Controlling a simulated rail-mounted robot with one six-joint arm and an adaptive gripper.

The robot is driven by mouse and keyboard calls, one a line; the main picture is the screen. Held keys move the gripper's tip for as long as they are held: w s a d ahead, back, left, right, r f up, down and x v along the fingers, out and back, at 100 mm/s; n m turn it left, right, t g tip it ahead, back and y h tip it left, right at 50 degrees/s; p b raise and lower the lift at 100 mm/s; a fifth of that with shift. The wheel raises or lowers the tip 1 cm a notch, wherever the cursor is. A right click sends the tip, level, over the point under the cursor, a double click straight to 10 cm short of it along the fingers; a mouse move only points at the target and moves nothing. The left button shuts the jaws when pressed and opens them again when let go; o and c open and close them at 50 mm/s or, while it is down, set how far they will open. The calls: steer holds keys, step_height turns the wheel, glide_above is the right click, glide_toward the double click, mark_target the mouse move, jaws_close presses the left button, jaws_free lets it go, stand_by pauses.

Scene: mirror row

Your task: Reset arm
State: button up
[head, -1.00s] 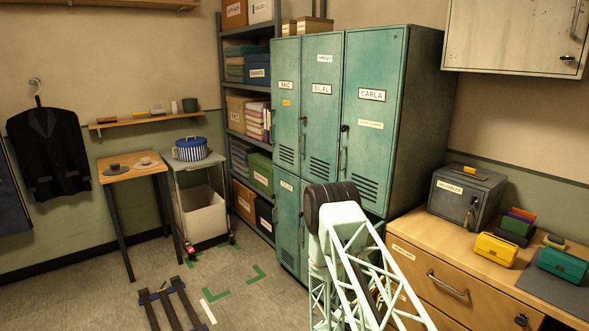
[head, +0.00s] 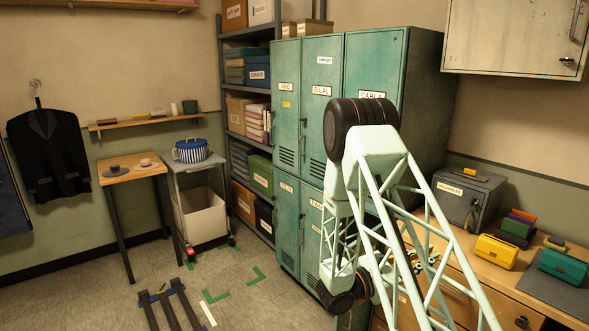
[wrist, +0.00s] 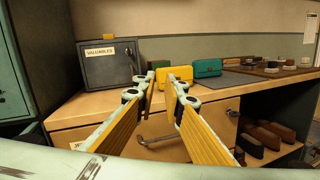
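My gripper (wrist: 161,92) shows in the wrist view with its two yellow-padded fingers apart. It is open and nothing is between the fingers. The fingers point toward the wooden counter (wrist: 75,112), with the grey valuables safe (wrist: 108,66) to their left. A yellow purse (wrist: 178,74) and a teal purse (wrist: 207,68) lie beyond the fingertips. In the head view my pale green lattice arm stands raised in front of the lockers, and its links mostly hide the gripper.
Green lockers (head: 420,120) stand close behind my arm, and a wall cabinet (head: 510,35) hangs at the upper right. Dark shoes (wrist: 263,140) sit on a shelf under the counter. A small table (head: 130,172) and a trolley (head: 195,165) stand at left. Floor between is mostly open.

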steer(key=s+d+r+m+g+y, duration=0.1)
steer(key=s+d+r+m+g, duration=0.15)
steer(key=s+r, duration=0.4)
steer(key=s+d+r+m+g, duration=0.2)
steer(key=s+r+m+g, duration=0.2)
steer(key=s+r, duration=0.25)
steer(key=s+a+r+m+g+y, duration=0.1)
steer(key=s+r+m+g+y, duration=0.15)
steer(key=s, duration=0.55)
steer(key=s+a+r+m+g+y, duration=0.1)
steer(key=s+r+m+y, duration=0.15)
steer(key=s, duration=0.55)
steer(key=s+a+r+m+t+y, duration=0.1)
steer(key=s+a+m+y, duration=0.15)
steer(key=s+a, duration=0.35)
steer(key=s+a+r+m+y, duration=0.2)
steer(key=s+a+y, duration=0.1)
steer(key=s, duration=0.5)
steer(key=s+a+r+m+t+y, duration=0.1)
steer(key=s+a+r+t+y, duration=0.1)
steer(key=a, duration=0.5)
steer(key=s+a+r+m+t+y, duration=0.2)
steer(key=s+a+t+y, duration=0.2)
steer(key=a, duration=0.3)
steer(key=shift+s+a+m, duration=0.25)
steer(key=shift+s+m, duration=0.05)
steer(key=shift+s, duration=0.2)
